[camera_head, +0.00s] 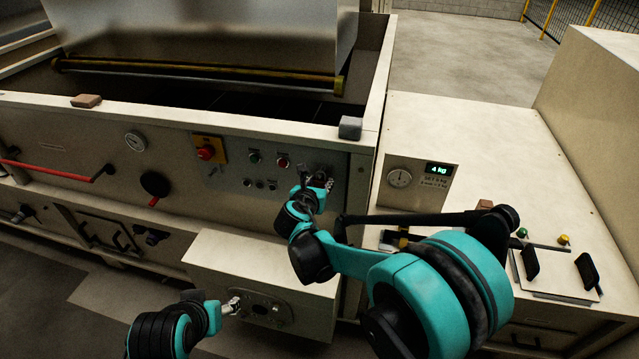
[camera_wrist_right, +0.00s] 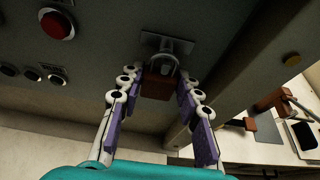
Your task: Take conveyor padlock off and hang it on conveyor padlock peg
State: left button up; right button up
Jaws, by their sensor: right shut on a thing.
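The conveyor padlock (camera_wrist_right: 158,86) has a brown-red body and a grey shackle. In the right wrist view its shackle passes through a metal hasp (camera_wrist_right: 166,44) on the grey panel. My right gripper (camera_wrist_right: 160,98) has its purple-padded fingers on both sides of the padlock body and is shut on it. In the head view my right gripper (camera_head: 318,184) is at the panel's right part and hides the padlock. My left gripper (camera_head: 232,306) is low, by the front of a cream box; its fingers are too small to read. I cannot make out the padlock peg.
Beside the padlock are a red emergency button (camera_head: 205,152) and several small buttons. The cream box (camera_head: 262,270) juts out below. To the right stands a cream bench (camera_head: 480,150) with a gauge (camera_head: 400,178), a lit display and black levers. A hopper opening lies behind the panel.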

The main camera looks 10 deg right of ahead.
jog(key=o, duration=1.2)
jog(key=shift+o, duration=0.2)
jog(key=shift+s, duration=0.1)
jog(key=v, duration=1.2)
jog(key=shift+d, duration=0.1)
